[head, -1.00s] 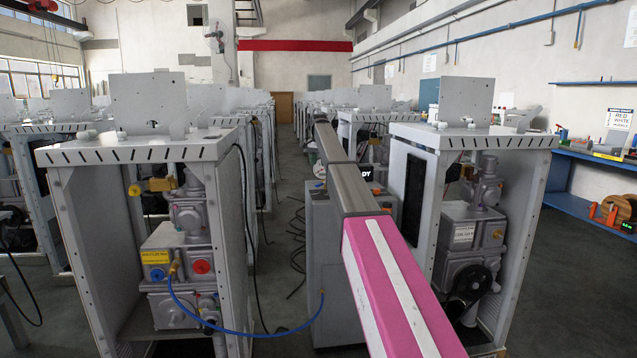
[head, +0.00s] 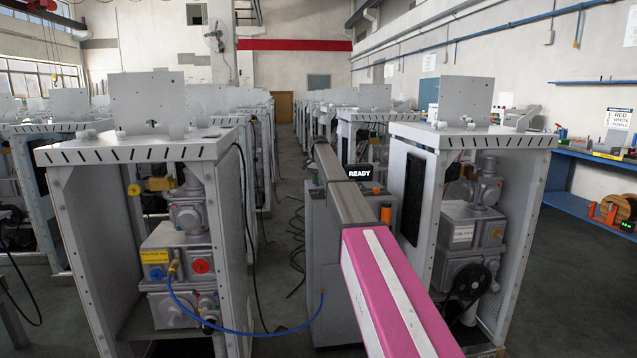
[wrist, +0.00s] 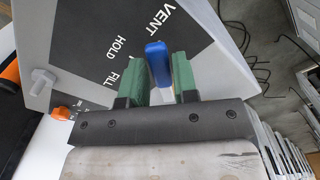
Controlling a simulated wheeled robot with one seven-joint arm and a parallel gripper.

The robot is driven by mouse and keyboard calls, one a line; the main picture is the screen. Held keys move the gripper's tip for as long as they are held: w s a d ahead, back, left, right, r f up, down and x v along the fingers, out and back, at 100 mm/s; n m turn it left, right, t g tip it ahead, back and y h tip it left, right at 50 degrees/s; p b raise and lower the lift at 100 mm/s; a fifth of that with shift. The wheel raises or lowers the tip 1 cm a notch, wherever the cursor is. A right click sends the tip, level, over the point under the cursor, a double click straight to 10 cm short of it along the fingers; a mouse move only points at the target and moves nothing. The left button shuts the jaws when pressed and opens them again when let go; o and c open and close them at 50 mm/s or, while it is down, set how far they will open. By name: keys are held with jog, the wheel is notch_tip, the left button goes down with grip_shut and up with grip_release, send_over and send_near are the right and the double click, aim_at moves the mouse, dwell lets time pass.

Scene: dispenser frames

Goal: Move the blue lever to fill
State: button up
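The blue lever (wrist: 158,62) shows in the wrist view between the two green fingers of my gripper (wrist: 161,76). Its upper end reaches a little past the fingertips. The fingers are a narrow gap apart; whether both press on the lever cannot be told. A dark panel (wrist: 85,30) beside it carries the labels VENT, HOLD and FILL (wrist: 112,80), running from upper right to lower left. The lever is nearer VENT and HOLD in the picture. In the head view the grey dispenser cabinet (head: 330,285) stands under my arm; lever and fingers are hidden there.
A lit display (head: 360,173) reads READY. An orange part (head: 386,213) stands beside my arm. Open grey machine frames stand close on the left (head: 138,150) and right (head: 470,137). A blue hose (head: 250,333) runs to the cabinet. The aisle floor behind holds loose cables.

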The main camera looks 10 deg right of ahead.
grip_shut()
jog(key=shift+d, duration=0.1)
jog(key=n, duration=0.1)
jog(key=s+d+n, duration=0.1)
jog(key=n, duration=0.1)
jog(key=shift+d, duration=0.2)
jog(key=d+n, duration=0.1)
jog(key=n, duration=0.3)
jog(key=shift+s+d, duration=0.2)
jog(key=shift+d, duration=0.2)
jog(key=d+n, duration=0.1)
jog(key=n, duration=0.1)
jog(key=d+n, duration=0.1)
jog(key=n, duration=0.1)
jog(key=shift+w+d+n, duration=0.15)
jog(key=shift+n, duration=0.15)
jog(key=shift+w+d+n, duration=0.3)
jog(key=shift+d+n, duration=0.2)
jog(key=shift+n, duration=0.6)
jog(key=shift+w+d+n, duration=0.25)
jog(key=shift+d+n, duration=0.25)
jog(key=shift+n, duration=0.6)
jog(key=shift+o, duration=2.4)
grip_release()
